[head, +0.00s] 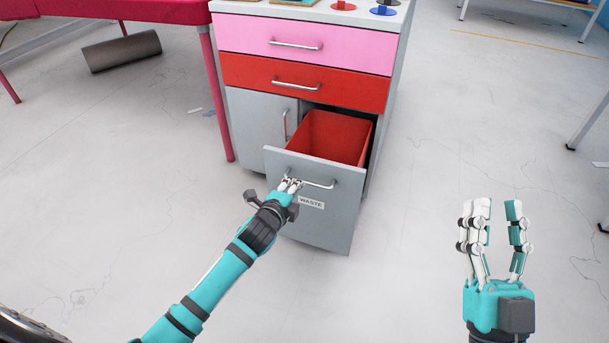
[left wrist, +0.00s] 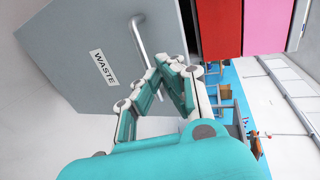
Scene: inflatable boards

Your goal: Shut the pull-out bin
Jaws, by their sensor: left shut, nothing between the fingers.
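The pull-out bin stands open at the lower right of a cabinet. Its grey front (head: 325,218) has a metal bar handle and a WASTE label (head: 311,202), and a red bin (head: 335,138) shows behind it. My left gripper (head: 289,184) is shut, with its fingertips at the left part of the handle (head: 318,184). In the left wrist view the fingers (left wrist: 170,70) are close to the handle (left wrist: 140,40); I cannot tell whether they touch it. Nothing is held. My right gripper (head: 496,205) is open and empty, off to the right over the floor.
The cabinet has a pink drawer (head: 345,48) and a red drawer (head: 345,83), both shut, and a grey door (head: 255,125) at left. A pink table leg (head: 217,95) stands left of it. A grey cylinder (head: 122,50) lies on the floor. Floor in front is clear.

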